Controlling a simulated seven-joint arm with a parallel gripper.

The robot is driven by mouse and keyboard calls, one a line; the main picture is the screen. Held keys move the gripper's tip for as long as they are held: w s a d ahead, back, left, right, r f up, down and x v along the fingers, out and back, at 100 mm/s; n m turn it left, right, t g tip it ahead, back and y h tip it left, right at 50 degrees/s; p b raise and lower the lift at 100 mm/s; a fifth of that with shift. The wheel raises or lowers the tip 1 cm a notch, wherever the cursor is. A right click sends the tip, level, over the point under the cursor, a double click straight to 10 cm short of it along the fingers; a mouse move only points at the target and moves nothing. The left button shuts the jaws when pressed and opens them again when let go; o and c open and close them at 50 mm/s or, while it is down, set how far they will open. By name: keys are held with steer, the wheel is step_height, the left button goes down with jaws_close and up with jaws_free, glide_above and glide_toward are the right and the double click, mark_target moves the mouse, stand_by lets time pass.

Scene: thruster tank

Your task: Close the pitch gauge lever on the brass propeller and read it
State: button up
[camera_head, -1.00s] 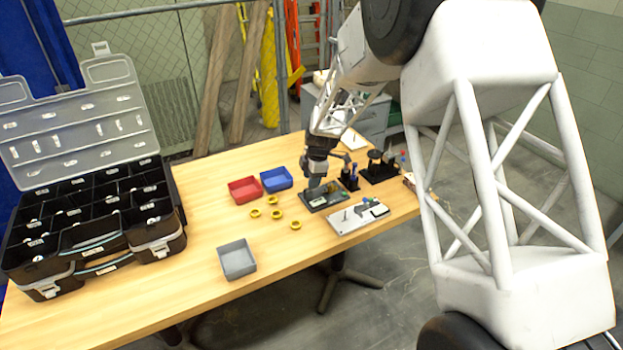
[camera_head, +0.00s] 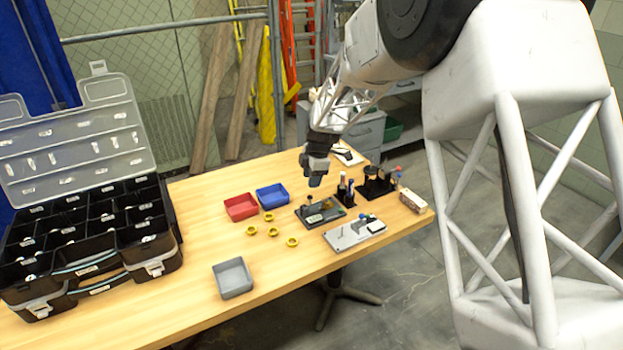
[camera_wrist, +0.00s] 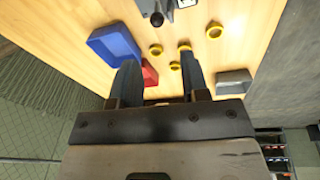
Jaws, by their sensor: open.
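My gripper (camera_head: 315,180) is open and empty, in the air just above and behind a dark-based fixture (camera_head: 320,214) with a small pale display and a dark knobbed post. The fixture appears to be the pitch gauge; its lever is too small to read as open or closed. A black knob (camera_wrist: 156,19) shows at the top of the wrist view, ahead of the fingers (camera_wrist: 158,60). Several small yellow brass-coloured ring-shaped parts, one of them here (camera_head: 292,242), lie loose on the table. I cannot tell whether one sits in the gauge.
A pale plate (camera_head: 345,238) with another device lies in front of the gauge. Dark tool stands (camera_head: 375,185) are at right. Red (camera_head: 241,207), blue (camera_head: 272,196) and grey (camera_head: 232,278) trays stand left. An open black organizer case (camera_head: 90,240) fills the left end.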

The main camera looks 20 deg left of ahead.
steer(key=shift+w, duration=0.1)
steer(key=c, duration=0.4)
steer(key=shift+w, duration=0.25)
steer(key=shift+c, duration=1.1)
steer(key=shift+w+m+g, duration=0.3)
steer(key=shift+w+m, duration=0.1)
steer(key=shift+m, duration=0.1)
jaws_close()
steer(key=w+d+r+m+g, duration=0.1)
steer(key=w+m+g, duration=0.3)
steer(key=w+m, duration=0.3)
steer(key=shift+w+d+h, duration=0.25)
steer(key=shift+w+h, duration=0.15)
steer(key=shift+w, duration=1.2)
